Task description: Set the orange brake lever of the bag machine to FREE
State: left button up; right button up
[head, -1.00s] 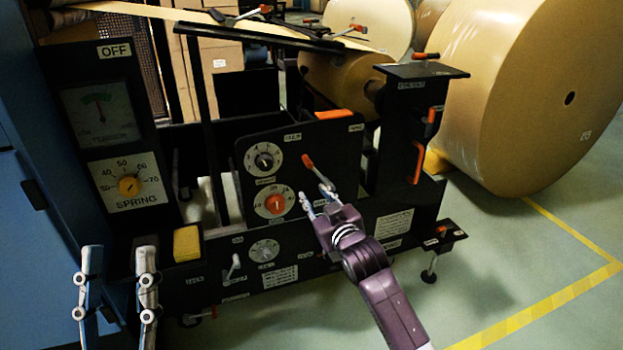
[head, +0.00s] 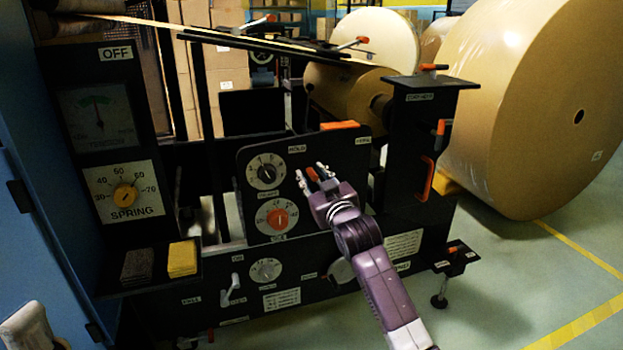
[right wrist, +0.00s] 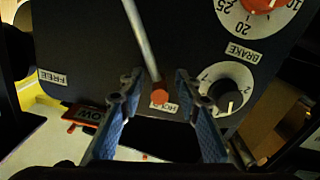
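The brake lever (right wrist: 143,45) is a grey rod with an orange end. In the right wrist view its end is beside the HOLD label (right wrist: 172,107), and the FREE label (right wrist: 52,78) is off to the left. In the head view the HOLD label (head: 297,149) is upper left and the FREE label (head: 363,141) upper right on the black panel. My right gripper (head: 311,174) is open at the lever, largely covering it. In the right wrist view its fingers (right wrist: 152,90) stand either side of the orange end, with gaps visible. Only a grey piece at the lower left may belong to my left gripper.
An orange handle (head: 426,178) is on the post to the right. A large kraft roll (head: 530,110) stands at right; floor is clear in front.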

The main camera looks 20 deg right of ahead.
jog(key=shift+w, duration=0.3)
jog(key=shift+c, duration=0.4)
grip_shut()
